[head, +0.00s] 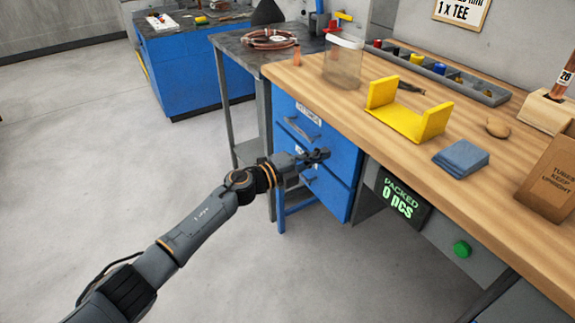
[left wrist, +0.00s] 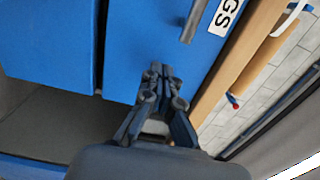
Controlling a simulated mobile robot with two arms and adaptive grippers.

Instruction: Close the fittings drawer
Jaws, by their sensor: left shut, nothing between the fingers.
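The fittings drawer (head: 338,142) is the upper blue drawer under the wooden bench, with a white label (head: 307,115) and a grey bar handle (head: 302,130). In the left wrist view its blue front (left wrist: 145,35) fills the upper middle, with the label's end reading "GS" (left wrist: 225,16). I cannot tell how far the drawer stands out. My left gripper (head: 322,155) is shut and empty in front of the lower right part of the drawer front. Its fingertips also show in the left wrist view (left wrist: 157,70); contact is unclear. My right gripper is out of view.
A second blue drawer (head: 328,192) sits below. The bench top (head: 385,125) overhangs and holds a yellow bracket (head: 405,118), a clear container (head: 343,65) and blue pads (head: 461,158). A "PACKED 0 pcs" display (head: 400,198) hangs right of the drawers. The floor at left is clear.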

